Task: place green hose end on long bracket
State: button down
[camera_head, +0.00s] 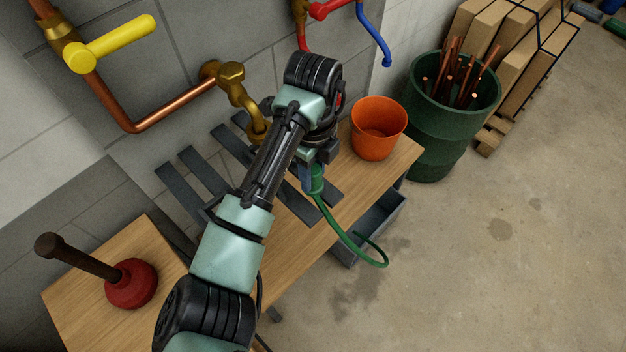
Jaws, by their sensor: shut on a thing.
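The green hose end (317,180) is a green fitting with a thin green hose (340,230) trailing from it over the bench's front edge and curling up at its tip. My gripper (314,164) is shut on the hose end and points down over the bench; my arm partly hides the fingers. Several dark grey flat bars (178,194) lie side by side below the brass tap, some partly behind my arm. I cannot tell which of them, if any, is the long bracket.
A brass tap (231,84) on a copper pipe is close behind my wrist. An orange bucket (378,130) stands on the bench (395,168) to the right. A green barrel (432,135) stands beyond it. A red plunger (131,284) stands at the lower left.

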aim_at(313, 185)
jog(key=shift+f, duration=2)
jog(key=shift+f, duration=0.15)
jog(key=shift+c, duration=2.3)
grip_release()
notch_tip(313, 185, up, 12)
jog(key=shift+r, duration=0.2)
jog(key=shift+w+d, duration=0.1)
